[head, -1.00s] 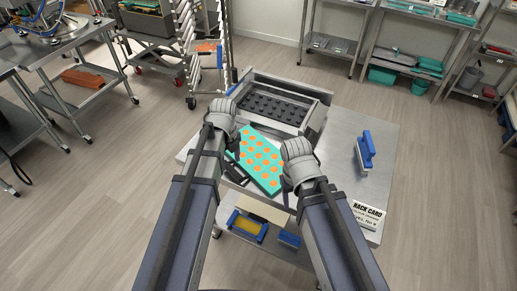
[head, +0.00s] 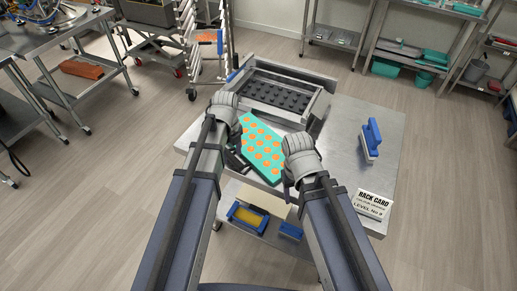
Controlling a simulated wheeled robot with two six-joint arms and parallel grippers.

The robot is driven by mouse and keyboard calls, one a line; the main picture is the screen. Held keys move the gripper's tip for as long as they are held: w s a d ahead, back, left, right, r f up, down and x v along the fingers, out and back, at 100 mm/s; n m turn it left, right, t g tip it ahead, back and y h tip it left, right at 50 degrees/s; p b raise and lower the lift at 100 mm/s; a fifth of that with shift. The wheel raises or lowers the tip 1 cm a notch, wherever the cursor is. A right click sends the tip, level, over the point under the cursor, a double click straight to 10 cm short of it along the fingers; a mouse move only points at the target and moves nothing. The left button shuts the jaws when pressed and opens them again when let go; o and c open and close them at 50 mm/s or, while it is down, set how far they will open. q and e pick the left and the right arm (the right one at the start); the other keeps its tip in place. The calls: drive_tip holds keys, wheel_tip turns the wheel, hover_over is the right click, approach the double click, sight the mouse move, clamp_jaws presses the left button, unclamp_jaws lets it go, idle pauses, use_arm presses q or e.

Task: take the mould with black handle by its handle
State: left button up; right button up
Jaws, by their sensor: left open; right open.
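A teal mould (head: 263,148) with rows of orange pieces lies tilted on the steel table, between my two grippers. Its black handle is not clear to see; dark parts show near its left edge, partly behind my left arm. My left gripper (head: 224,106) is at the mould's far left side, open. My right gripper (head: 300,152) is at its right side, open. The fingertips of both are largely hidden by the grey hands, so I cannot tell whether either touches the mould.
A metal frame with a dark cavity tray (head: 282,92) stands behind the mould. A blue-handled scraper (head: 371,138) and a rack card (head: 372,206) are on the table's right. A blue-and-yellow item (head: 248,218) sits on the lower shelf. The steel table (head: 350,170) is bare between them.

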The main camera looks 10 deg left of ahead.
sight(232, 157)
use_arm(q)
wheel_tip(232, 157, down, 3)
drive_tip(key=shift+w+f+b, duration=0.15)
drive_tip(key=shift+b, duration=1)
clamp_jaws()
idle(0.4)
